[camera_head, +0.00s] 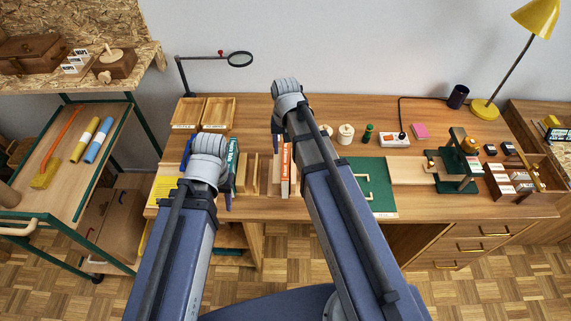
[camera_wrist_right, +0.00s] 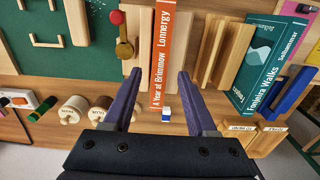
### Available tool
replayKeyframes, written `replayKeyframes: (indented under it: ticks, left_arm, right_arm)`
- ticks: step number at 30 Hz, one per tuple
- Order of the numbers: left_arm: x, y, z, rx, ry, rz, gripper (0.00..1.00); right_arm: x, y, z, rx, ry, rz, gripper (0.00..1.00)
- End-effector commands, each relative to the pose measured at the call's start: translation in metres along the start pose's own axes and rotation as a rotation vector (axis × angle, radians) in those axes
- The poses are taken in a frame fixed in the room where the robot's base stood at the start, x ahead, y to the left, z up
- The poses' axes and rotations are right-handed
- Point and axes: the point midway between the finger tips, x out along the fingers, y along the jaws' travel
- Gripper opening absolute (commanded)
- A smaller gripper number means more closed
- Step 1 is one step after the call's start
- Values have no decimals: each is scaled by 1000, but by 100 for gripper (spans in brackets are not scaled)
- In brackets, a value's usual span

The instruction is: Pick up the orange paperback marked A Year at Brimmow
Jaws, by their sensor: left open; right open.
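The orange paperback marked A Year at Brimmow (camera_wrist_right: 162,55) stands with its spine towards me in the right wrist view. It also shows in the head view (camera_head: 286,160), beside my right forearm. My right gripper (camera_wrist_right: 160,72) is open, with one finger on each side of the orange spine as seen in the wrist view. Whether the fingers touch the book or are still short of it I cannot tell. In the head view its fingers are hidden behind the wrist. My left gripper (camera_head: 208,160) is open near the teal book at the left; its fingertips are mostly hidden.
Wooden dividers (camera_wrist_right: 212,50) and a teal book (camera_wrist_right: 262,62) stand to the right of the orange book in the wrist view. Lidded pots (camera_wrist_right: 75,110), wooden trays (camera_head: 218,113) and a green mat (camera_head: 372,178) occupy the desk.

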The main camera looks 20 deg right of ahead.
Motion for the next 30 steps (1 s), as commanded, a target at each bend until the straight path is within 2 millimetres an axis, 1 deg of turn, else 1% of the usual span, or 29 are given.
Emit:
replayKeyframes:
  ticks: [1,6,9,13,20,30]
  left_arm:
    - [15,2,-1,0,0,0,50]
    - [37,4,-2,0,0,0,50]
    - [44,4,-3,0,0,0,50]
    - [47,4,-3,0,0,0,50]
    - [46,4,-3,0,0,0,50]
    - [46,4,-3,0,0,0,50]
  right_arm:
    - [16,0,0,0,0,0,57]
    - [37,0,0,0,0,0,57]
    - [45,0,0,0,0,0,57]
    - [48,0,0,0,0,0,57]
    - [46,0,0,0,0,0,57]
    - [46,0,0,0,0,0,39]
